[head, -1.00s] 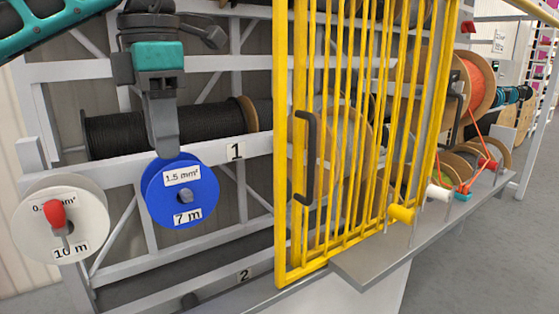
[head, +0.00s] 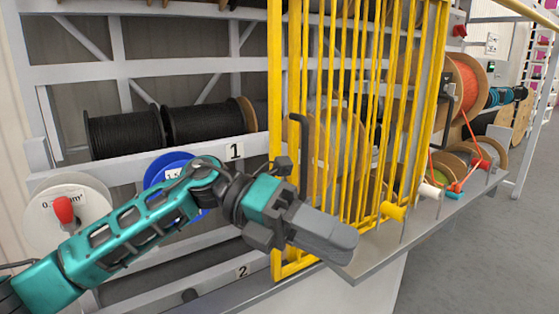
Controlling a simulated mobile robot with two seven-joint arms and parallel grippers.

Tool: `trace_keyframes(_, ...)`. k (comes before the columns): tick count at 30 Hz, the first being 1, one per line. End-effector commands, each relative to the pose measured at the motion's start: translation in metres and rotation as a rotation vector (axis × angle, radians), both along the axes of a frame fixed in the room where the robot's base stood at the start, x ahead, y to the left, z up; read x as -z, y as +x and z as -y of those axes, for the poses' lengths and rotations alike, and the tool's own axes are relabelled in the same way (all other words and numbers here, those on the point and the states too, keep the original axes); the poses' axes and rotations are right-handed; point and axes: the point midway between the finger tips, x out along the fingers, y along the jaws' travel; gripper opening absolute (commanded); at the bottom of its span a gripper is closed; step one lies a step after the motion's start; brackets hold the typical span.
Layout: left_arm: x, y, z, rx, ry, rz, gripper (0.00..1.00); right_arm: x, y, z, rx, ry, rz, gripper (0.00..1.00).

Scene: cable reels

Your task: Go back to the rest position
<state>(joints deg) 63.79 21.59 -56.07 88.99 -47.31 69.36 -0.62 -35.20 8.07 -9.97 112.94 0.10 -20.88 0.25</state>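My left gripper (head: 343,247) is in front of the lower part of the yellow cage door, at the middle of the head view. Its grey fingers look closed together, with nothing between them. My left forearm comes in from the lower left and crosses in front of the blue reel (head: 160,168). The blue reel hangs on the rack front, apart from the gripper; most of its face and label are hidden by the arm. My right gripper is not in view.
A white reel (head: 90,215) hangs at left with a red-tipped peg (head: 63,209). The yellow barred door (head: 277,150) has a dark handle (head: 304,160). Right of it a grey shelf (head: 420,222) carries yellow and white pegs. Black cable drums (head: 205,122) lie on the rack. Floor is clear at lower right.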

Motion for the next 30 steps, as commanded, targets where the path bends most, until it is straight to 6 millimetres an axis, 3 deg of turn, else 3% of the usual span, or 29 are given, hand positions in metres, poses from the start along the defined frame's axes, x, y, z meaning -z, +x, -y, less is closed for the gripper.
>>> trace_keyframes(3,-0.003,0.000,0.010,-0.094,-0.191,-0.214,0.39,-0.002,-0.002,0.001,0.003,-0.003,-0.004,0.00)
trace_keyframes(7,-0.003,0.014,0.007,-0.230,-0.373,-0.452,0.39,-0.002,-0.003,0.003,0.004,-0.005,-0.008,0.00)
trace_keyframes(11,0.009,0.036,-0.008,-0.394,-0.526,-0.703,0.39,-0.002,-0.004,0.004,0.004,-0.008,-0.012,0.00)
trace_keyframes(14,0.030,0.054,-0.027,-0.536,-0.623,-0.900,0.39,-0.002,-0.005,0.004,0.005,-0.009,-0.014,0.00)
trace_keyframes(18,0.077,0.073,-0.062,-0.752,-0.728,-1.180,0.39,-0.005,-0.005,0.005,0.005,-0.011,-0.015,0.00)
trace_keyframes(23,0.154,0.074,-0.109,-1.026,-0.800,-1.501,0.39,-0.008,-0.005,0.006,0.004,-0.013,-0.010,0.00)
trace_keyframes(26,0.209,0.060,-0.141,-1.207,-0.820,-1.699,0.39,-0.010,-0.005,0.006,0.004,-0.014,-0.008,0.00)
trace_keyframes(30,0.286,0.017,-0.183,-1.469,-0.811,-1.963,0.39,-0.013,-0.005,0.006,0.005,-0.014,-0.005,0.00)
